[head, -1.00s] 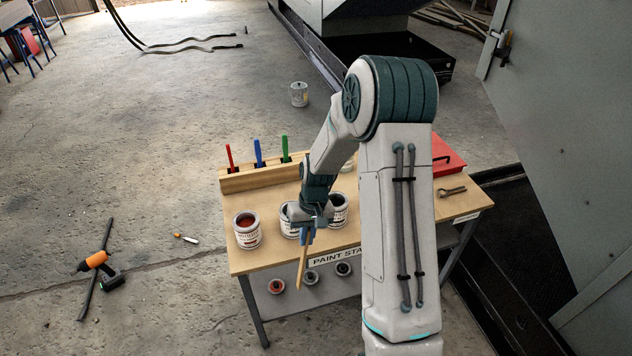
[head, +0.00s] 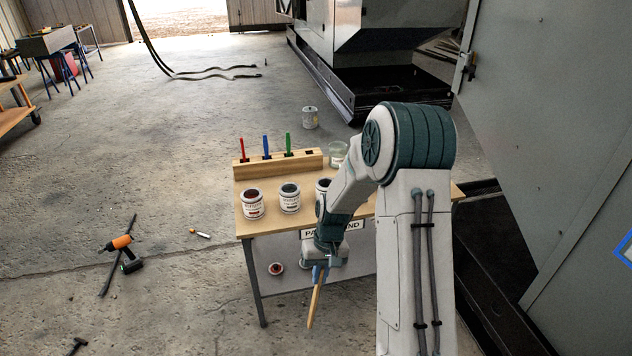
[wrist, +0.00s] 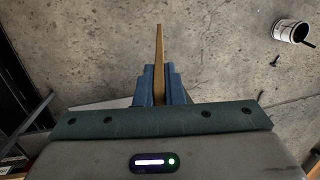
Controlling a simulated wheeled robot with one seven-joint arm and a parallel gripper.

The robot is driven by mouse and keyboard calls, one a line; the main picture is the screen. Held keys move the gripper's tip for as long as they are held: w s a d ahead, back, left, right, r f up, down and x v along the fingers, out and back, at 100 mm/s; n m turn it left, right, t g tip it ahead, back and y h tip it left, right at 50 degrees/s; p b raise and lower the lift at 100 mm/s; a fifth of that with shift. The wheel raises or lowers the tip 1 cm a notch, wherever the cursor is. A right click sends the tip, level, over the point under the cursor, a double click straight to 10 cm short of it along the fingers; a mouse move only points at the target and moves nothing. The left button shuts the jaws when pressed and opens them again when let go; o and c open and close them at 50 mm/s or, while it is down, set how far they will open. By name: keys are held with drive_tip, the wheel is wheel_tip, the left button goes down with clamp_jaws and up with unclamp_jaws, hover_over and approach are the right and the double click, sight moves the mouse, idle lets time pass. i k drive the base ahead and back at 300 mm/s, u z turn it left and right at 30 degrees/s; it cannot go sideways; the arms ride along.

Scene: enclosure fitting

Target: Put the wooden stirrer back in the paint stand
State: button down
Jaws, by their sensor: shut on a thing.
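My gripper (head: 318,272) is shut on the wooden stirrer (head: 314,305), in front of the paint stand's front edge. The stirrer hangs down, slightly tilted, its free end pointing at the floor. In the wrist view the stirrer (wrist: 159,60) runs out from between the blue fingers (wrist: 160,88). The paint stand (head: 262,222) is a wooden-topped table with a grey front panel. At its back left a wooden rack (head: 308,161) holds red (head: 242,148), blue (head: 266,146) and green (head: 288,142) handled tools upright. A dark slot shows to the right of the green one. My arm hides the stand's right part.
Paint cans stand on the table: one red-brown (head: 252,204), one dark grey (head: 290,198), another partly hidden (head: 322,190). A glass jar (head: 338,154) is behind them. A drill (head: 122,250) and a bar lie on the floor at left. A grey cabinet (head: 560,130) stands at right.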

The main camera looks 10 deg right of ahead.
sight(309, 167)
drive_tip(key=z, duration=0.8)
drive_tip(key=i, duration=1.15)
drive_tip(key=u, duration=0.65)
